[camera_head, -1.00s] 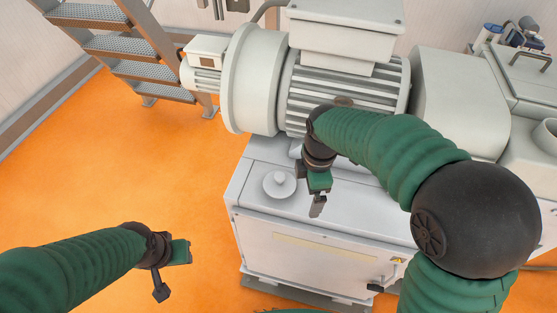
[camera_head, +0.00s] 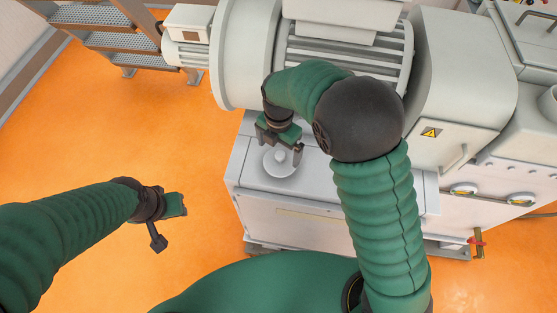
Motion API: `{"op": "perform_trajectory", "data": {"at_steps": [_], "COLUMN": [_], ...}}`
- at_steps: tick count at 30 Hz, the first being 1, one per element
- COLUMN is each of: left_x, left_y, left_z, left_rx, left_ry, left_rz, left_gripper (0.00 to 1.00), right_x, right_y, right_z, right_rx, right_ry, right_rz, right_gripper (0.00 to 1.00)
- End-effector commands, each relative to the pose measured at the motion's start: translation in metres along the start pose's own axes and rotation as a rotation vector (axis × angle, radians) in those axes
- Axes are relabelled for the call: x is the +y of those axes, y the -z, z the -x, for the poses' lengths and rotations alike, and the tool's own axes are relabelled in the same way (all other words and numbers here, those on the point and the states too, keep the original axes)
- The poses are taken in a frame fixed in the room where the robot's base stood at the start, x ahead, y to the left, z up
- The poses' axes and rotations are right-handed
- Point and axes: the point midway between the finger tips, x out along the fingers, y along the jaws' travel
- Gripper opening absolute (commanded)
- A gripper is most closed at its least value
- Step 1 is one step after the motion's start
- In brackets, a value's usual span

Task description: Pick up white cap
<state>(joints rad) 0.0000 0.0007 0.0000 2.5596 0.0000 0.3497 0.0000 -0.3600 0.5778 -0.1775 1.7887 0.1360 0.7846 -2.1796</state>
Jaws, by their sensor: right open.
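The white cap (camera_head: 279,168) is a round disc with a raised knob, lying on the flat top of the light grey cabinet (camera_head: 245,184). My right gripper (camera_head: 279,148) is open above the cap, its fingers either side of the knob region and partly covering it. I cannot tell whether a finger touches the cap. My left gripper (camera_head: 170,221) is over the orange floor at the left, well away from the cap, with its two fingers spread apart and nothing between them.
A large grey motor (camera_head: 250,55) stands behind the cabinet, close to my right arm. Metal stairs (camera_head: 105,35) are at the upper left. A machine housing with a warning sign (camera_head: 431,132) is on the right. The orange floor (camera_head: 120,130) on the left is clear.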

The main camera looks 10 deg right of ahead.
Motion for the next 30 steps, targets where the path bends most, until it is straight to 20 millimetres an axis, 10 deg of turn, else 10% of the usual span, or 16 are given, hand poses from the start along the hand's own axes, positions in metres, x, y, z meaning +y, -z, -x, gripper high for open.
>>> {"op": "perform_trajectory", "data": {"at_steps": [14,26,30], "left_x": [0.0,0.0,0.0], "left_y": [0.002,0.002,0.002], "left_z": [0.008,0.008,0.008], "left_rx": [0.0,0.0,0.0], "left_ry": [0.0,0.0,0.0], "left_rz": [0.0,0.0,0.0], "left_gripper": [0.36,0.36,0.36], "right_x": [0.0,0.0,0.0], "right_y": [0.001,0.001,0.001], "right_z": [-0.045,-0.044,-0.044], "right_rx": [0.002,0.002,0.002], "right_ry": [0.001,0.001,0.0], "right_rz": [-0.003,-0.002,-0.002], "right_gripper": [1.0,0.49,0.48]}}
